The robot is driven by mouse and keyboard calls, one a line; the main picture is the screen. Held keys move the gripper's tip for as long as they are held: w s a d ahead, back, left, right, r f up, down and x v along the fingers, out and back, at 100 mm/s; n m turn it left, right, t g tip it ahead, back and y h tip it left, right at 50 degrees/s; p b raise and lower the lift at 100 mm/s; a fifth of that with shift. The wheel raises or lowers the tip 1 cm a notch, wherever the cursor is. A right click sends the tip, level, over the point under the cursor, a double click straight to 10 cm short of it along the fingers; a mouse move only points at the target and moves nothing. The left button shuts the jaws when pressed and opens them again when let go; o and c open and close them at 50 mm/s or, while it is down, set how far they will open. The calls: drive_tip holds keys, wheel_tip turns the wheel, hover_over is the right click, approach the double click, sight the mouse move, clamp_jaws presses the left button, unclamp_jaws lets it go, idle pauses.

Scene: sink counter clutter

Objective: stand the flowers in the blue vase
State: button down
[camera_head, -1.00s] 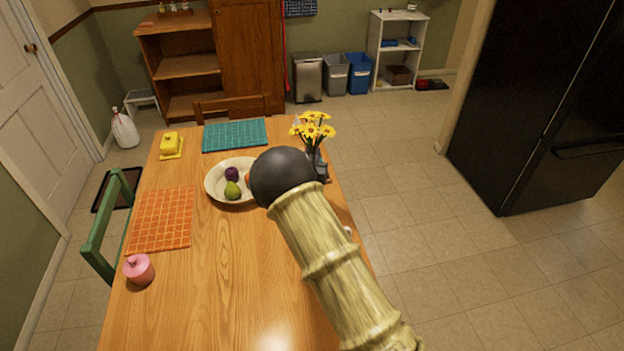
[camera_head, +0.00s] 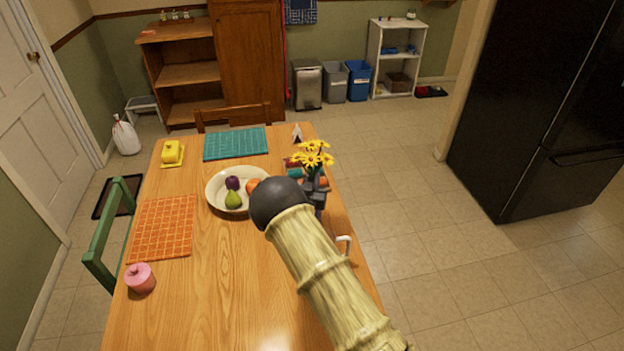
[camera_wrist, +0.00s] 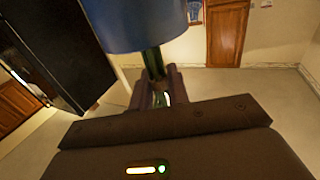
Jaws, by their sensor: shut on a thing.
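The flowers (camera_head: 314,157) are a bunch of yellow blooms on green stems, upright above the right edge of the table. My gripper (camera_head: 315,187) is shut around their stems below the blooms. In the wrist view the green stems (camera_wrist: 153,62) run between the two fingers of my gripper (camera_wrist: 158,82). A large blue rounded thing (camera_wrist: 135,25), probably the blue vase, fills the top of that view where the stems meet it. I cannot tell whether the stems are inside or in front of it. I cannot make out the vase in the head view.
A cream bowl of fruit (camera_head: 214,203) stands left of my arm. Several coloured items, one teal (camera_head: 295,173), lie close behind the flowers. A white curved handle (camera_head: 346,242) shows right of my arm. The table's (camera_head: 215,275) front middle is clear; its right edge is close.

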drive_tip(key=shift+f, duration=0.1)
drive_tip(key=c, duration=1.3)
unclamp_jaws()
drive_tip(key=shift+c, duration=0.2)
drive_tip(key=shift+r, duration=0.2)
drive_tip(key=s+a+b, duration=0.2)
drive_tip(key=s+b, duration=0.1)
drive_tip(key=s, duration=0.9)
drive_tip(key=shift+a, duration=0.15)
drive_tip(key=shift+w+f, duration=0.1)
